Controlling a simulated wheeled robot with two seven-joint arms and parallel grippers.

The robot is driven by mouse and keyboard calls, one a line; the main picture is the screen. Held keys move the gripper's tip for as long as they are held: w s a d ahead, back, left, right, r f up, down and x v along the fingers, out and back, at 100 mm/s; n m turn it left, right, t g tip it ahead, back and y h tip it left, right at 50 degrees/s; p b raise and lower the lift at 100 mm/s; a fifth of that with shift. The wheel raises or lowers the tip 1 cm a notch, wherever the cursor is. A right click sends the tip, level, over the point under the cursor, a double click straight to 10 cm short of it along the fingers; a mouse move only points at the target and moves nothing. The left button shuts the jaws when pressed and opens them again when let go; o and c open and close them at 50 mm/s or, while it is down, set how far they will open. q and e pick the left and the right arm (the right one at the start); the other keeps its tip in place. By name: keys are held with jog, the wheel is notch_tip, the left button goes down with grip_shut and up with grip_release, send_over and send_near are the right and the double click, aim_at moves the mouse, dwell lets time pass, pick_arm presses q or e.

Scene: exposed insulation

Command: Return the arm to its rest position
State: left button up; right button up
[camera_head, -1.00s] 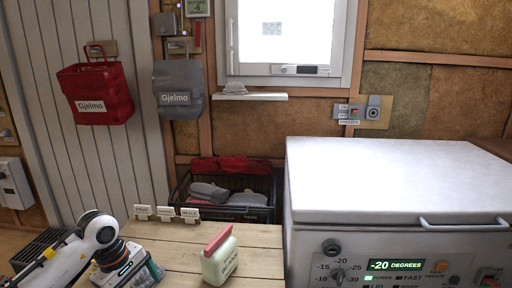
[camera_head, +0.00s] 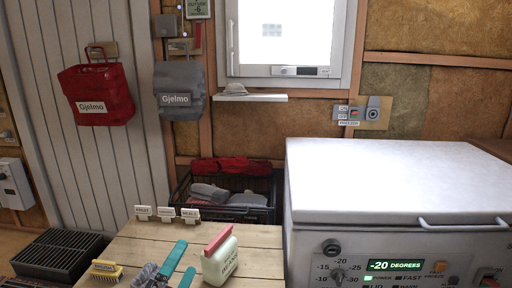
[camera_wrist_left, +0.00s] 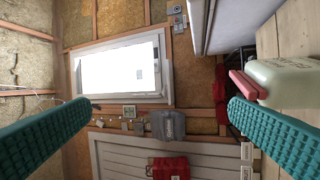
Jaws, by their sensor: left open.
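My left gripper (camera_head: 178,266) shows at the bottom edge of the head view, with teal fingers spread apart over the wooden table (camera_head: 150,238). In the left wrist view the two ribbed teal fingers (camera_wrist_left: 160,106) stand wide apart with nothing between them. My right gripper is in neither view.
Small label cards (camera_head: 166,214) stand along the back edge. A wire basket with cloth items (camera_head: 258,212) sits behind. A white chest freezer (camera_head: 390,180) closes off the right. A dark grated box (camera_head: 58,252) is at left.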

pick_arm(q)
jog(key=s+a+f+n+g+y, duration=0.4)
jog(key=a+f+n+y, duration=0.25)
jog(key=f+n, duration=0.4)
jog(key=s+f+n+g, duration=0.5)
jog(key=s+f+g, duration=0.2)
jog(key=s, duration=0.4)
jog(key=s+f+n+g, duration=0.6)
jog(key=s+f, duration=0.1)
jog(key=s, duration=0.4)
notch_tip(320, 180, down, 23)
jog(key=g, duration=0.1)
jog(key=s+a+f+g+p, duration=0.1)
jog(key=s+a+p, duration=0.1)
jog(key=s+p, duration=1.4)
jog(key=shift+f+m+p, duration=0.3)
jog(key=shift+m+p, duration=0.1)
jog(key=shift+m, duration=0.05)
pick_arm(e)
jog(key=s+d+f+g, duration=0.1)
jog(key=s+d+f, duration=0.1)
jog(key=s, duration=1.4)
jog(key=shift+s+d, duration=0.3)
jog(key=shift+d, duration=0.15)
